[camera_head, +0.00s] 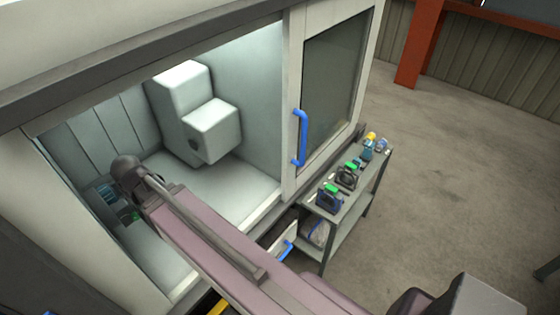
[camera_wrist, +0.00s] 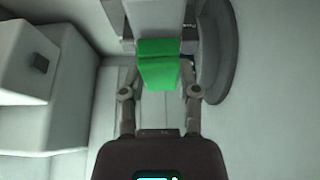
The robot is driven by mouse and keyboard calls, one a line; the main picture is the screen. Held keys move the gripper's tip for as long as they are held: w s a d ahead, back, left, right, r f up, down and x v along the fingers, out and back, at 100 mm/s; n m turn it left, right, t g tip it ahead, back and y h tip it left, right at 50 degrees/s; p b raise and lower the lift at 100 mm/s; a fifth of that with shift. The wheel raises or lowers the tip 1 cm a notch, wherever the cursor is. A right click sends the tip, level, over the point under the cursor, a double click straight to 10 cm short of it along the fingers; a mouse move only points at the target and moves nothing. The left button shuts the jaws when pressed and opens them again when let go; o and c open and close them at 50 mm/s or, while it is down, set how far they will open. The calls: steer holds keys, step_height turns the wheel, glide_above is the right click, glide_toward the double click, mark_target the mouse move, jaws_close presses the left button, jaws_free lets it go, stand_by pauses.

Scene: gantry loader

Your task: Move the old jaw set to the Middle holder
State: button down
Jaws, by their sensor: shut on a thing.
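My gripper (camera_wrist: 160,85) is inside the machine, and its two fingers are shut on the green grip block of the old jaw set (camera_wrist: 158,66). The grey body of the jaw set lies beyond the green block, beside a dark round part (camera_wrist: 219,50), and I cannot tell whether they touch. In the head view my gripper (camera_head: 130,215) is at the left of the bright chamber, mostly hidden by my arm. On the cart (camera_head: 349,211) outside stand several holders or tools. The dark one with a green top (camera_head: 347,177) is between others; I cannot read any label.
The machine door (camera_head: 335,85) with a blue handle (camera_head: 300,138) stands right of the opening. A white stepped block (camera_head: 205,120) is at the back of the chamber. A small drawer with a blue handle (camera_head: 285,250) is below the opening. Floor right of the cart is clear.

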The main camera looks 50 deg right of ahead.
step_height(320, 180, down, 17)
steer(key=b, duration=1.5)
steer(key=shift+b, duration=0.4)
